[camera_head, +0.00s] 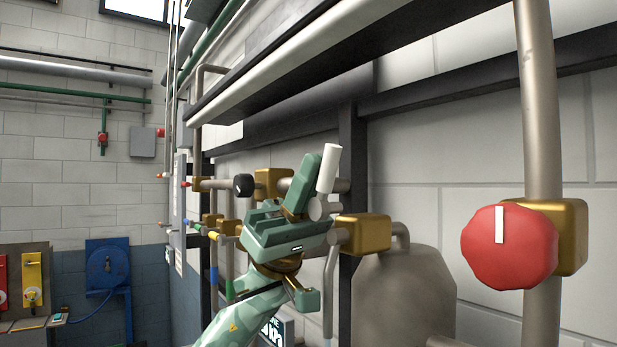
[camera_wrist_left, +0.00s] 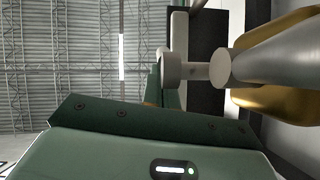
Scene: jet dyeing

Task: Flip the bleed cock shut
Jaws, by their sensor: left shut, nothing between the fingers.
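The bleed cock appears to be the brass valve (camera_head: 365,233) on the wall piping. Its pale lever (camera_head: 328,168) points up, tilted slightly to the right. In the left wrist view the lever (camera_wrist_left: 180,38) and its round hub (camera_wrist_left: 220,68) show near the top, with the brass body (camera_wrist_left: 262,100) at the right. My left gripper (camera_head: 306,178) is shut and empty. Its fingers are just left of the lever in the head view; whether they touch it I cannot tell. The gripper hides part of the piping behind. My right gripper is in neither view.
A red knob (camera_head: 509,247) on a brass valve sits on a vertical pipe at the right. A black knob (camera_head: 243,185) and another brass valve (camera_head: 272,184) are left of my gripper. A grey tank (camera_head: 405,298) stands below. A dark beam (camera_head: 352,180) runs behind.

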